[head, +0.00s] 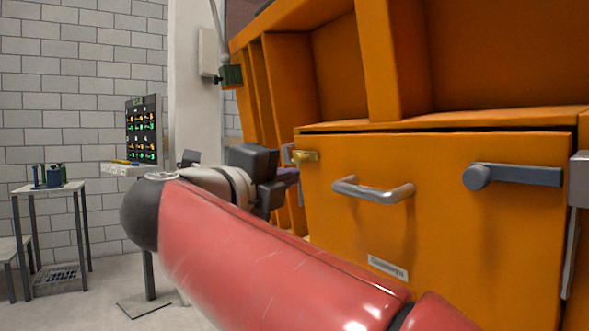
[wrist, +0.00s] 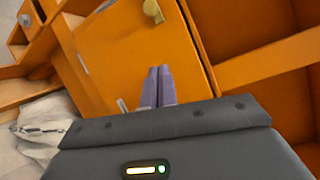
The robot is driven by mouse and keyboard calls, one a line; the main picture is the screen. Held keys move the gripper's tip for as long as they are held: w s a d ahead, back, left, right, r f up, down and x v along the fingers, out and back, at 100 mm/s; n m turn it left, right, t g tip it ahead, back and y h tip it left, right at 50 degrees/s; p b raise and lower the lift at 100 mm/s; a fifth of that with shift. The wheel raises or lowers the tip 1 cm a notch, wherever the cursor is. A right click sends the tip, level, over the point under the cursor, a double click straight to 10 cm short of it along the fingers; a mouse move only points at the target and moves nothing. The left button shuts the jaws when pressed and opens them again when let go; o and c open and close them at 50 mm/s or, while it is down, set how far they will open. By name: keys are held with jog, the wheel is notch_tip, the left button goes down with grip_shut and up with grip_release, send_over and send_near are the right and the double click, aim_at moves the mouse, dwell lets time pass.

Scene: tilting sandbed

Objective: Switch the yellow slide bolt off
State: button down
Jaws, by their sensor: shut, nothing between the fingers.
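The yellow slide bolt (head: 305,156) is at the upper left corner of the orange door panel, with a small metal plate at its left end. In the wrist view its rounded yellow knob (wrist: 152,9) is at the top edge, partly cut off. My gripper (head: 294,175) is beside the cabinet's left edge, slightly below and left of the bolt. Its purple fingers (wrist: 159,72) are together in the wrist view, with nothing between them. They point towards the orange panel, and a gap shows between the fingertips and the knob.
The orange door (head: 350,235) carries a grey pull handle (head: 373,190), a blue-grey lever (head: 515,175) and a label. Open orange shelves are above it. A panel with lit digits (head: 145,130) and a small table (head: 48,190) stand at the left.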

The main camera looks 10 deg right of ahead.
aim_at(314, 160)
jog(key=p+x, duration=0.1)
jog(key=x, duration=0.8)
jog(key=shift+w+d+r, duration=0.15)
jog(key=shift+w+d, duration=0.05)
jog(key=shift+w, duration=0.2)
jog(key=w+a, duration=0.1)
jog(key=w+a+p, duration=0.1)
jog(key=w, duration=0.1)
jog(key=shift+r, duration=0.35)
